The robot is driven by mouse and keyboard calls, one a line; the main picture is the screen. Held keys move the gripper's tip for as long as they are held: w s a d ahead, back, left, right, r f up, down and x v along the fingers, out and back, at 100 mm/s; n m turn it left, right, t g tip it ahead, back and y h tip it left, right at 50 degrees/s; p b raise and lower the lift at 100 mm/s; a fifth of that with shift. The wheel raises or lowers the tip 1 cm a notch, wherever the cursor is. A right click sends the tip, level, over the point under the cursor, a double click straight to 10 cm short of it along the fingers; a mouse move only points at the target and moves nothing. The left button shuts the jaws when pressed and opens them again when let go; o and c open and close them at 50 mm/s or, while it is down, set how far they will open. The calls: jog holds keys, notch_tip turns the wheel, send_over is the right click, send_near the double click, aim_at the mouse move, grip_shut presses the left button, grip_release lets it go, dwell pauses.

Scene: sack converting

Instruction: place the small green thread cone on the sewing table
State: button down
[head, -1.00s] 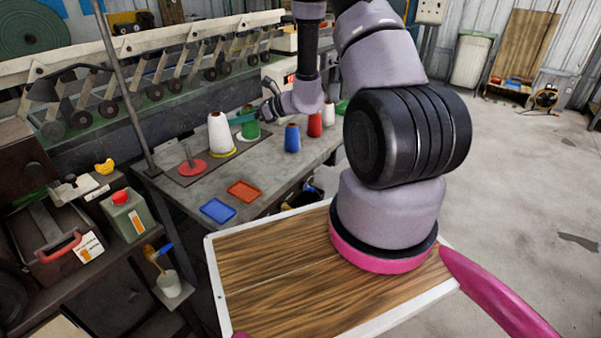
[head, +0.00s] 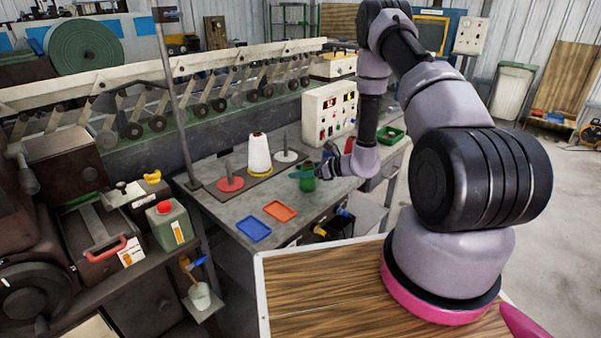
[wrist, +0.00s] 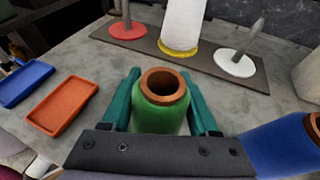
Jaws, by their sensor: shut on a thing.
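The small green thread cone (wrist: 160,112), with a brown top opening, stands upright between the teal fingers of my gripper (wrist: 160,76). The fingers are shut on its two sides. In the head view the green cone (head: 308,185) hangs below my gripper (head: 304,173), over the right part of the grey sewing table (head: 222,205). I cannot tell whether its base touches the table. A white-based post (wrist: 236,62) stands bare beyond the cone. The cone's lower part is hidden in the wrist view.
A white cone (head: 258,155) stands on a yellow base beside a bare red-based post (head: 231,180). Blue (head: 253,230) and orange (head: 280,211) trays lie at the table's front. A blue cone (wrist: 275,145) stands close right of my gripper. Bare tabletop lies between the trays and the gripper.

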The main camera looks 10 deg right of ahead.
jog(key=shift+f, duration=0.25)
jog(key=shift+c, duration=0.7)
grip_release()
